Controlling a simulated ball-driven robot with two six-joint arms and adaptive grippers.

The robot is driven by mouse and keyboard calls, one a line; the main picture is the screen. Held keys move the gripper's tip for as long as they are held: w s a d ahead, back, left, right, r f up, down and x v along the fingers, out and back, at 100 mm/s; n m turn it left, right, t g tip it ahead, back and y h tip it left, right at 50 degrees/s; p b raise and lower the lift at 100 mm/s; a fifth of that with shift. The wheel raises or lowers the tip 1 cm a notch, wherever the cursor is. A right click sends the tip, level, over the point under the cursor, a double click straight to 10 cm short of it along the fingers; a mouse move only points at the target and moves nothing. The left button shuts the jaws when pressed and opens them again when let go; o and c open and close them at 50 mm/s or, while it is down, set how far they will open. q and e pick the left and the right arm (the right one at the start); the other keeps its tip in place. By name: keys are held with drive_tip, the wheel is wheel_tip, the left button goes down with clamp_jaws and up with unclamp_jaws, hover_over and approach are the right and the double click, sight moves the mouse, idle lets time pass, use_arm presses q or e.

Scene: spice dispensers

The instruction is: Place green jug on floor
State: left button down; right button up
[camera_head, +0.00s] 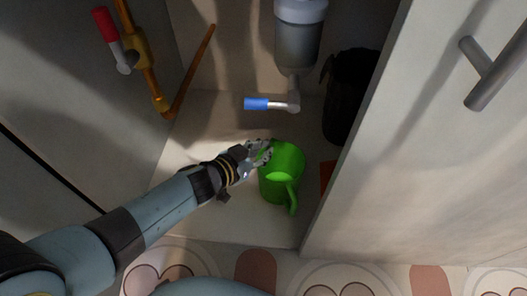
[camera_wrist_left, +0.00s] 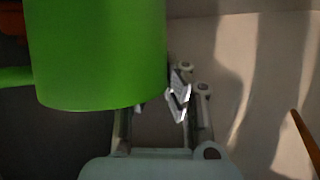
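The green jug (camera_head: 277,186) is in the cabinet under the sink, with its handle toward the lower right in the head view. My left gripper (camera_head: 262,152) is at the jug's upper left side. In the left wrist view the jug (camera_wrist_left: 95,55) fills the upper left and covers part of the left gripper (camera_wrist_left: 158,100). One finger shows close by the jug's right edge; the other is mostly hidden behind the jug. I cannot tell whether the fingers are closed on its wall. The floor (camera_head: 210,255) shows in front of the cabinet. My right gripper is out of view.
A cabinet door (camera_head: 375,150) with a grey handle stands at right. A black bin (camera_head: 350,95) is behind it. The cabinet base (camera_head: 185,150) is bare at left.

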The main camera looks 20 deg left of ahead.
use_arm(q)
drive_tip(key=shift+r, duration=0.1)
drive_tip(key=c, duration=2)
unclamp_jaws()
drive_tip(key=shift+f, duration=0.3)
drive_tip(key=o, duration=0.5)
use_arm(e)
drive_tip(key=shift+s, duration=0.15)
use_arm(q)
drive_tip(key=shift+r, duration=0.15)
drive_tip(key=shift+r, duration=0.2)
drive_tip(key=shift+s+a+r+p, duration=0.1)
drive_tip(key=shift+s+r+p, duration=0.05)
drive_tip(key=shift+s+p, duration=0.15)
drive_tip(key=p+v, duration=0.3)
drive_tip(key=v, duration=0.3)
drive_tip(key=shift+s+a+r, duration=0.1)
drive_tip(key=shift+s, duration=0.2)
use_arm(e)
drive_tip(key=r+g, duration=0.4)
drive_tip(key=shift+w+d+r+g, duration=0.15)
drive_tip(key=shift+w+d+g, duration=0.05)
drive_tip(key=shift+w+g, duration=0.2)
